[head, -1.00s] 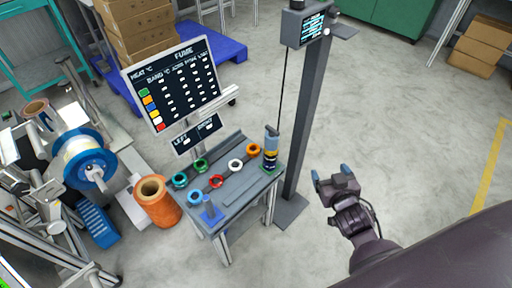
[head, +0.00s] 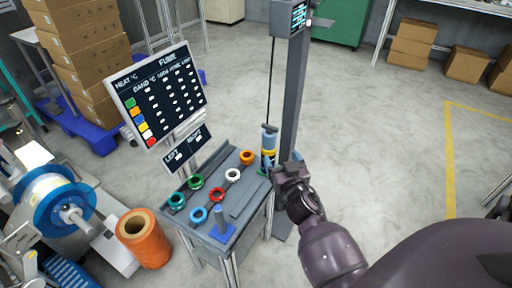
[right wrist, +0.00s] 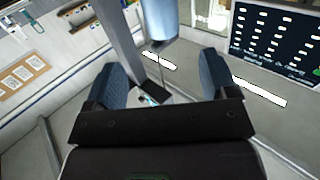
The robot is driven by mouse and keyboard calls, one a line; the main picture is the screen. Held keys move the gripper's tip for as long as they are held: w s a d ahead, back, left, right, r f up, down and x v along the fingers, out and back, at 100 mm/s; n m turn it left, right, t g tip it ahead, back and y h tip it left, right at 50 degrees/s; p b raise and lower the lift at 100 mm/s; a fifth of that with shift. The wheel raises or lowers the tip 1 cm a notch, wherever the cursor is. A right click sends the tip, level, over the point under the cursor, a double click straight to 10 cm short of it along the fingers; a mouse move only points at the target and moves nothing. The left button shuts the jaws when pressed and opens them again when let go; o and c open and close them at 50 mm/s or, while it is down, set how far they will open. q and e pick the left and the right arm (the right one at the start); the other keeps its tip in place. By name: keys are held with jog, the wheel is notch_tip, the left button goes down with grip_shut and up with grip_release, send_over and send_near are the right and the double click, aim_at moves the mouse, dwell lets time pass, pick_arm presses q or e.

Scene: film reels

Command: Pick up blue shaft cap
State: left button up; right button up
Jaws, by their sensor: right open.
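A blue ring-shaped cap (head: 198,215) lies on the small grey work table (head: 243,205), at its near left, beside a red ring (head: 216,194). My right gripper (head: 284,164) is open and empty, by the table's right side near the post, to the right of the blue ring and apart from it. Its two blue fingers (right wrist: 162,82) stand wide apart in the right wrist view with nothing between them. The blue ring is not seen in the right wrist view. My left gripper is out of view.
Two green rings, a white ring (head: 232,174) and an orange ring (head: 247,157) share the table with a blue stand (head: 222,231). A hanging blue-and-yellow tool (head: 269,143) and a grey post (head: 291,90) are close to my gripper. A sign board (head: 162,95) stands behind.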

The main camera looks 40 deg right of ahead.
aim_at(271, 141)
jog(key=b+x, duration=0.1)
jog(key=x, duration=1)
jog(key=shift+a, duration=0.15)
jog(key=c, duration=1.1)
